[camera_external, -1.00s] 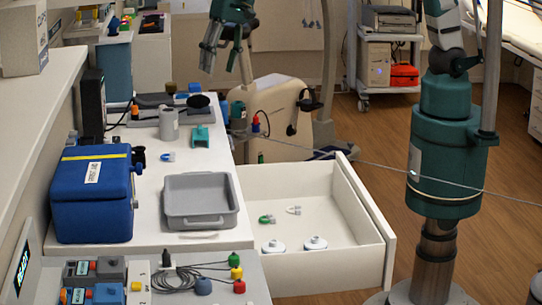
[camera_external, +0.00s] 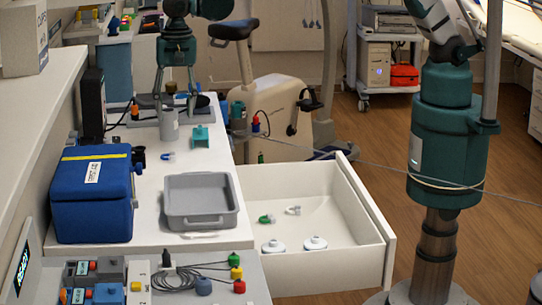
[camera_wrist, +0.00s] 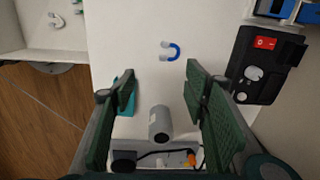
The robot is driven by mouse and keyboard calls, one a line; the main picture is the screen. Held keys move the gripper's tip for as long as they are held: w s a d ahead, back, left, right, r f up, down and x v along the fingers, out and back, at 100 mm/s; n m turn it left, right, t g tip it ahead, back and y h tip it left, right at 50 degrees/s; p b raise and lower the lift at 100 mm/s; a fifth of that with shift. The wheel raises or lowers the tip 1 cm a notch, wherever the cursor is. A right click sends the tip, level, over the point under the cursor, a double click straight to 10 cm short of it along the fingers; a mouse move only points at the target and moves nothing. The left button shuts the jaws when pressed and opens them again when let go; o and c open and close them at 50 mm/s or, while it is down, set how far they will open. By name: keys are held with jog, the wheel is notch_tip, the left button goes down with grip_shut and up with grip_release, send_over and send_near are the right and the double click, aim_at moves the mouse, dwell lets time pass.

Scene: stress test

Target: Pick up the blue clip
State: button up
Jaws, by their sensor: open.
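The blue clip (camera_external: 168,156) lies on the white counter, between the blue box and the teal block. In the wrist view the clip (camera_wrist: 174,51) is a small blue U with pale ends, lying flat and clear beyond the fingertips. My gripper (camera_external: 177,92) points down above the far part of the counter, behind the clip in the external view. In the wrist view the gripper (camera_wrist: 158,82) has its green fingers wide apart, with nothing held between them.
A grey cup (camera_external: 168,125) and teal block (camera_external: 201,137) stand near my gripper. The blue box (camera_external: 92,195) and grey tray (camera_external: 203,217) are nearer the camera. An open drawer (camera_external: 345,262) holds a green clip (camera_external: 266,218) and a white clip (camera_external: 293,210). Counter around the blue clip is clear.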

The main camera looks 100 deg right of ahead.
aim_at(169, 154)
jog(key=shift+m, duration=0.6)
jog(key=shift+w+a+f+p, duration=0.1)
jog(key=shift+w+a+f, duration=0.25)
jog(key=shift+f, duration=0.3)
jog(key=shift+w+a+f+p, duration=0.15)
jog(key=shift+w+f, duration=0.35)
jog(key=shift+f, duration=0.1)
jog(key=shift+w+a+f+p, duration=0.1)
jog(key=shift+w+a+f, duration=0.25)
jog(key=shift+f, duration=0.3)
jog(key=shift+d, duration=0.1)
jog(key=shift+f, duration=0.1)
jog(key=shift+f, duration=1.2)
jog(key=shift+f, duration=0.1)
jog(key=shift+w+f, duration=0.15)
jog(key=shift+f, duration=2.35)
jog(key=shift+c, duration=0.7)
jog(key=c, duration=0.6)
